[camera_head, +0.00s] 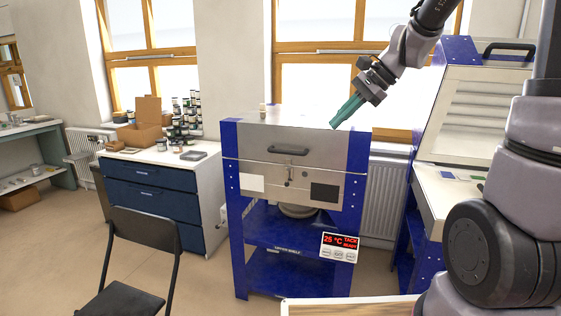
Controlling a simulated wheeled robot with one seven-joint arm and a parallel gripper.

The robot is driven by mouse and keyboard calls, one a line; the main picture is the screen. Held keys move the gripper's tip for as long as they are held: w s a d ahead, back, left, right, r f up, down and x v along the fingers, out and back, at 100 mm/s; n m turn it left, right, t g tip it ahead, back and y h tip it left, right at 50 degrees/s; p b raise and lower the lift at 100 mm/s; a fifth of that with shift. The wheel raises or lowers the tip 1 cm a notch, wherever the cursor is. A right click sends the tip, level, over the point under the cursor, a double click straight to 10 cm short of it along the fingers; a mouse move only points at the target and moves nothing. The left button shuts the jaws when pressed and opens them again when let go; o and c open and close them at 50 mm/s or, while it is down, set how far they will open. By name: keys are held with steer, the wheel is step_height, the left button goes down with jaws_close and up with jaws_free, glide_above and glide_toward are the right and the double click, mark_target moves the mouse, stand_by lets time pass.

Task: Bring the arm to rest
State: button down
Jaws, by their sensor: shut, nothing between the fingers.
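My gripper (347,112) has teal fingers that are together with nothing between them. It points down and to the left, and in the picture it shows in front of the upper right edge of the kiln. My arm (412,45) comes in from the top right and holds the gripper up in the air. The kiln (265,148) has a grey metal body with its lid down, a front handle and a blue frame. I cannot tell the exact gap between the fingertips and the kiln.
A display (340,247) on the kiln stand reads 25 °C. A blue-framed cabinet (475,100) stands at the right. A drawer unit (150,190) with jars and a cardboard box (143,122) stands left. A black chair (145,228) is at front left. A wooden-edged surface (350,307) shows at the bottom.

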steer(key=s+d+r+n+t+h, duration=0.2)
steer(key=s+d+r+n, duration=0.1)
steer(key=s, duration=0.5)
steer(key=s+d+r+n+t+h, duration=0.2)
steer(key=s+d+r+n+h, duration=0.1)
steer(key=s+d+n, duration=0.2)
steer(key=shift+s+d+t+h, duration=0.35)
steer(key=shift+s+d, duration=0.65)
steer(key=shift+s, duration=0.55)
